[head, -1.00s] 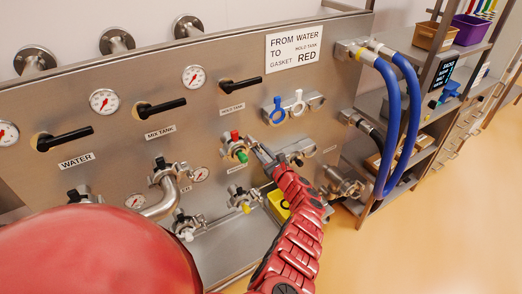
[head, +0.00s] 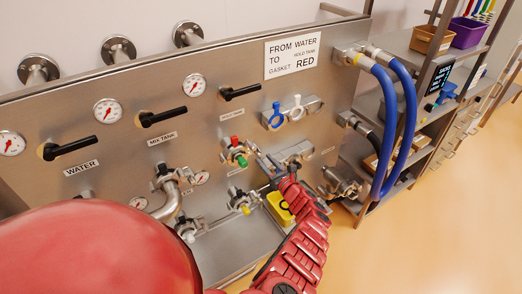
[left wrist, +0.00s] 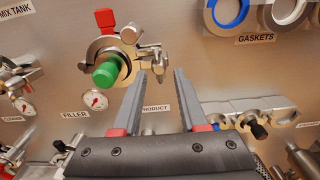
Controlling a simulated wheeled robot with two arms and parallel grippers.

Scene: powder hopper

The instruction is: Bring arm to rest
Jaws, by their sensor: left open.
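My left gripper (head: 267,163) is open and empty in front of the steel panel, just right of a clamp fitting (head: 236,151) with a red knob and a green knob. In the left wrist view, its two grey fingers (left wrist: 160,73) stand apart with nothing between them. The green knob (left wrist: 106,75) and red knob (left wrist: 104,17) are left of the fingers and apart from them. My red left arm reaches up from the bottom of the head view. My right gripper is not in view.
The steel panel (head: 215,110) carries gauges, black handles and pipe fittings. Blue and white gasket rings (head: 275,115) hang above right of the gripper. Blue hoses (head: 405,120) loop at the panel's right end. A yellow object (head: 279,207) sits below the gripper. Open floor lies at right.

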